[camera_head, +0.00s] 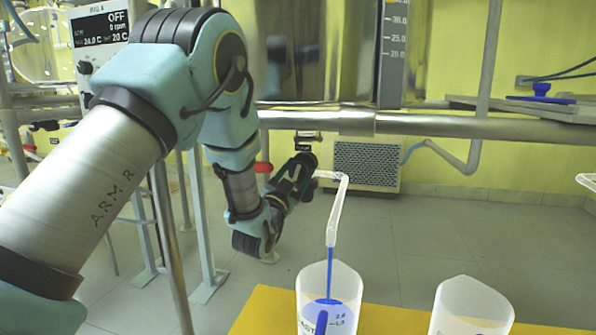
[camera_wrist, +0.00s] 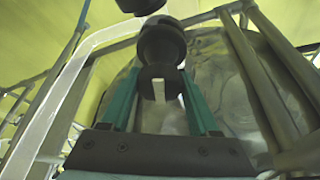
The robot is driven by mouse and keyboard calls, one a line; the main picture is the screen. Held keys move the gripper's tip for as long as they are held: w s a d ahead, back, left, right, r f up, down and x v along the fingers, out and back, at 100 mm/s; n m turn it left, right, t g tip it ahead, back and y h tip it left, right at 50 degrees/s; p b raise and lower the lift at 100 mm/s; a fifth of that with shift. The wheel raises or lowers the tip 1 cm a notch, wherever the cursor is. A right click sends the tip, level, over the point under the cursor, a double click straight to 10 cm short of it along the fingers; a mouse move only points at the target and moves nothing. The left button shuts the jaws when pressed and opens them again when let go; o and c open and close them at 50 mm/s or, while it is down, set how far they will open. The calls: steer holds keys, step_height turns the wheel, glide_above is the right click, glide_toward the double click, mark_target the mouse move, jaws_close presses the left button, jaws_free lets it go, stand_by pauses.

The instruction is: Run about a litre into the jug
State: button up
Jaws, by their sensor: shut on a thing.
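The jug is translucent, with a blue handle and marks reading 2.0 and 1.5. Blue liquid shows inside; I cannot read its level exactly.
A second translucent jug (camera_head: 472,300) stands to the right on the yellow surface (camera_head: 265,312). A vertical scale (camera_head: 397,40) stands beside the vessel. Grey floor lies behind.

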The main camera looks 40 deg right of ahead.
steer(key=m+g, duration=0.1)
steer(key=m, duration=0.2)
steer(key=m+g+p, duration=0.1)
steer(key=m+g, duration=0.1)
steer(key=m, duration=0.2)
steer(key=shift+m, duration=0.3)
steer(key=shift+f+y, duration=0.1)
steer(key=shift+y, duration=0.2)
steer(key=o, duration=1.4)
steer(key=p+v, duration=0.3)
steer(key=v, duration=0.7)
steer(key=shift+a, duration=0.4)
